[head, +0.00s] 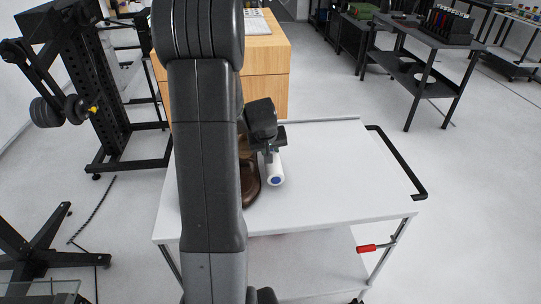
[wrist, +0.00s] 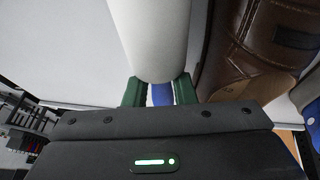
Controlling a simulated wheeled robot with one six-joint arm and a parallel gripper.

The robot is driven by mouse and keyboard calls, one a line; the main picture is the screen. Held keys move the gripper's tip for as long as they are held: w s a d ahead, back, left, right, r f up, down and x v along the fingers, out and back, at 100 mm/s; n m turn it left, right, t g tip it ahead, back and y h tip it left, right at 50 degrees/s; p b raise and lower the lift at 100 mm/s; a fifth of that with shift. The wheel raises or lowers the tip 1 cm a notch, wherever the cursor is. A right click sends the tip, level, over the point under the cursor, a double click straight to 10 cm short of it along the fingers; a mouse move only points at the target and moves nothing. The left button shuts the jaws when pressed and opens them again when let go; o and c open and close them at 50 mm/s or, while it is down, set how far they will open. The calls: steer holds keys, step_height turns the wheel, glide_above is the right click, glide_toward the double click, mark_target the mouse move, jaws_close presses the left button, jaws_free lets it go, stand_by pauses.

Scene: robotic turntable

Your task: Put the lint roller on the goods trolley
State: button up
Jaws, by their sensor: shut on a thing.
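The lint roller (head: 275,170) has a white cylinder and a blue end; its white roll (wrist: 152,38) fills the top middle of the wrist view. My gripper (head: 268,150) is shut on its blue handle (wrist: 161,94), between two green fingertips. The goods trolley (head: 335,165) is a white cart with a black push handle at right. The roller is over the trolley's top, just right of a brown leather item. I cannot tell whether the roller touches the top.
The brown leather item (head: 249,178), also in the wrist view (wrist: 262,48), lies close beside the roller, partly hidden by my arm. The trolley top is clear to the right. A wooden cabinet (head: 268,65) stands behind the trolley.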

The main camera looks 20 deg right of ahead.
steer(key=shift+f, duration=0.9)
steer(key=o, duration=0.9)
steer(key=shift+r, duration=0.1)
steer(key=v, duration=1.2)
steer(key=shift+a, duration=0.1)
